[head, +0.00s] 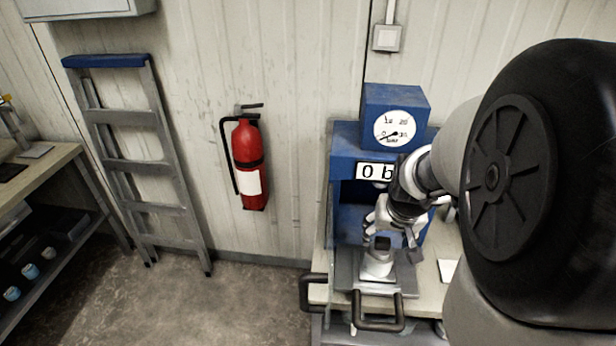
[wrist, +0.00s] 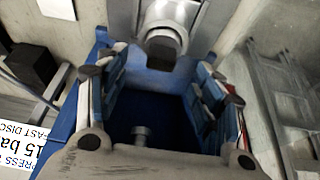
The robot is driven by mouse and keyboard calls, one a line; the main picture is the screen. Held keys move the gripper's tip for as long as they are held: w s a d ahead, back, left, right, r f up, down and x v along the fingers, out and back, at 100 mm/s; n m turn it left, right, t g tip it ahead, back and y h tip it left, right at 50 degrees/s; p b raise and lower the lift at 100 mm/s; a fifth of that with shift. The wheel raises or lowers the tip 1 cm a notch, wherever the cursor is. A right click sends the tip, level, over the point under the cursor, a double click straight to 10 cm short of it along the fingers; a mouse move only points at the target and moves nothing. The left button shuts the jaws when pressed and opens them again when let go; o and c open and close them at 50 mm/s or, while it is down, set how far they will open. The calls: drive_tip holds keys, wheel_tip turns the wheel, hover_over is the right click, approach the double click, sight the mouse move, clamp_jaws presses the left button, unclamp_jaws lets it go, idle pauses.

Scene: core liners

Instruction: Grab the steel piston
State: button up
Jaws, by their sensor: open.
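The steel piston (head: 377,264) is a short pale silver cylinder standing on the grey plate at the front of the blue press (head: 345,165). My gripper (head: 383,240) is just above the piston in the head view and hides its upper part. In the wrist view, my gripper (wrist: 160,62) has its two fingers spread apart with nothing between the pads.
The press has a gauge (head: 394,130) on top and stands on a workbench with dark front handles (head: 376,324). A fire extinguisher (head: 248,165) hangs on the wall. A ladder (head: 130,165) leans left of it. The floor (head: 250,305) left of the bench is clear.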

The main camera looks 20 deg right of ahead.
sight(384, 241)
drive_tip(key=b+x, duration=0.3)
drive_tip(key=x, duration=0.2)
drive_tip(key=shift+w+f+b, duration=0.15)
drive_tip(key=shift+f+b, duration=0.2)
drive_tip(key=shift+b, duration=0.05)
drive_tip(key=shift+r, duration=0.15)
drive_tip(key=shift+c, duration=0.4)
drive_tip(key=c, duration=1.4)
